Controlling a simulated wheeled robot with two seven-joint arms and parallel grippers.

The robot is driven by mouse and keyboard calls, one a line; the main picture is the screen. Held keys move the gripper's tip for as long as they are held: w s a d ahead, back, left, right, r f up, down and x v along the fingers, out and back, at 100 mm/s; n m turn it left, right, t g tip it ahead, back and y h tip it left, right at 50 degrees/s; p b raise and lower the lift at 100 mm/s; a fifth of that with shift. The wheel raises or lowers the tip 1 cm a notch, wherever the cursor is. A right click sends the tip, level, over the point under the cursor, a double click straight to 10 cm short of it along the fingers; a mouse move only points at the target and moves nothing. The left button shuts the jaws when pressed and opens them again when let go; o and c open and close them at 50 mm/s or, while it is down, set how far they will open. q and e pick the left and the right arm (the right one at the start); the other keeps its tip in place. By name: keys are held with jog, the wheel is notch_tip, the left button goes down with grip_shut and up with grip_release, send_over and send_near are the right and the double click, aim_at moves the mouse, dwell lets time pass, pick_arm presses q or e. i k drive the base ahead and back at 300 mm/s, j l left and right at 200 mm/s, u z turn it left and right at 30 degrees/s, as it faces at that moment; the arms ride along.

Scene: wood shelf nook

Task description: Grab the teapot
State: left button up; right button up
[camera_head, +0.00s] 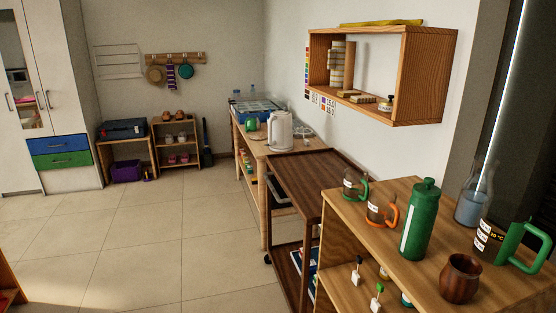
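No gripper or arm of mine is in this view. A dark glass pot (489,243) with a large green handle and white labels stands upright at the right of the near wooden shelf top; it may be the teapot. Its handle (530,250) points right, toward the picture edge. A white kettle-like pot (280,130) stands farther back on a wooden table; I cannot tell which of the two is meant by teapot. Nothing touches either pot visibly.
On the near shelf top (378,226) stand a green bottle (421,220), a brown wooden cup (460,279), two glass mugs with green (352,184) and orange (378,209) trim, and a flask (471,207). A brown cart (300,180) adjoins it. Floor (150,245) at left is open.

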aim_at(253, 123)
jog(key=i+j+z, duration=0.2)
jog(key=i+j, duration=0.15)
jog(key=i, duration=0.25)
jog(key=i+j+z, duration=0.2)
jog(key=i+j, duration=1.15)
jog(key=i, duration=0.15)
jog(key=i+j+z, duration=0.1)
jog(key=i+j, duration=0.8)
jog(key=i, duration=0.15)
